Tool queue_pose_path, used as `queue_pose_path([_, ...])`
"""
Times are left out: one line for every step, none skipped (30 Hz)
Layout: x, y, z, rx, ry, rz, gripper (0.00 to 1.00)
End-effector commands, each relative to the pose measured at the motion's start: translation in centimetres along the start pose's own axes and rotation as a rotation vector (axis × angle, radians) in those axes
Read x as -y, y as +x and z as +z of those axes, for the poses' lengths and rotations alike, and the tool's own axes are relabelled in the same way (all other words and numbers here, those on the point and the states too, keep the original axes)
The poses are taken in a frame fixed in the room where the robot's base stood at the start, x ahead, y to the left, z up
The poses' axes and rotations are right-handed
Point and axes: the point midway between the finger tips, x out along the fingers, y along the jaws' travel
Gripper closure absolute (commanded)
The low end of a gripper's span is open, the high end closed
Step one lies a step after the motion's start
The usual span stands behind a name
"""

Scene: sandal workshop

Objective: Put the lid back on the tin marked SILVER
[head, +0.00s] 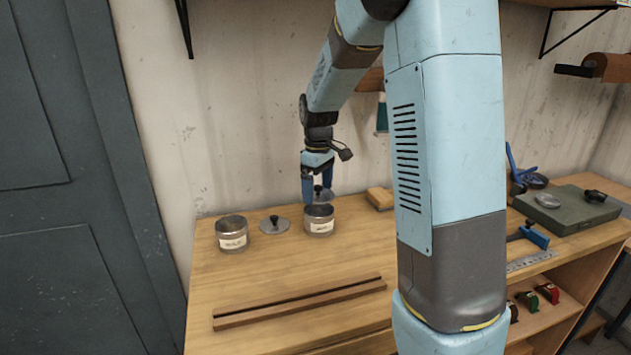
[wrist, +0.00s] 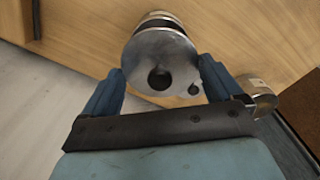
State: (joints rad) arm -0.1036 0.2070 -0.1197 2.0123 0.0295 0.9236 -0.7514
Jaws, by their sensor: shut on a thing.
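My gripper (head: 319,197) is shut on a round grey metal lid (head: 322,197) with a dark knob. In the wrist view the lid (wrist: 150,50) sits between the two blue fingers. The lid is just above an open tin (head: 319,226) with a pale label, apart from it or touching its rim; I cannot tell which. Part of this tin (wrist: 158,17) shows behind the lid in the wrist view. A second open tin (head: 232,242) with a pale label stands to the left. Neither label is clear enough to read surely. Another knobbed lid (head: 267,229) lies on the bench between the tins.
A long wooden strip (head: 300,304) lies across the front of the wooden bench (head: 250,280). A tan block (head: 380,199) lies behind my arm. A green board (head: 568,212), a blue-handled tool (head: 535,236) and a ruler (head: 530,260) are at the right. The bench's middle is clear.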

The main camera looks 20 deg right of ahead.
Motion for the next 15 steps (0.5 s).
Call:
queue_pose_path([0.0, 0.5, 0.0, 0.002, 0.0, -0.001, 0.36])
queue_pose_path([0.0, 0.7, 0.0, 0.001, 0.001, -0.001, 0.36])
queue_pose_path([0.0, 1.1, 0.1, 0.001, 0.001, -0.001, 0.36])
queue_pose_path([0.0, 1.3, 0.1, 0.002, 0.001, -0.001, 0.36])
queue_pose_path([0.0, 1.5, 0.1, 0.002, 0.001, -0.002, 0.36])
queue_pose_path([0.0, 1.8, 0.1, 0.002, 0.001, -0.002, 0.36])
queue_pose_path([-0.1, 2.0, 0.1, 0.002, 0.002, -0.001, 0.36])
queue_pose_path([-0.1, 2.2, 0.1, 0.001, 0.002, -0.001, 0.36])
queue_pose_path([-0.1, 2.5, 0.1, 0.001, 0.002, -0.001, 0.36])
queue_pose_path([-0.1, 2.6, 0.1, 0.001, 0.002, -0.001, 0.36])
queue_pose_path([-0.1, 2.8, 0.1, 0.001, 0.002, -0.001, 0.36])
queue_pose_path([-0.1, 3.0, 0.1, 0.001, 0.002, -0.001, 0.36])
queue_pose_path([-0.1, 3.1, 0.1, 0.001, 0.002, -0.001, 0.36])
queue_pose_path([-0.1, 3.2, 0.1, 0.001, 0.002, -0.001, 0.36])
queue_pose_path([-0.1, 3.4, 0.1, 0.0, 0.002, -0.001, 0.36])
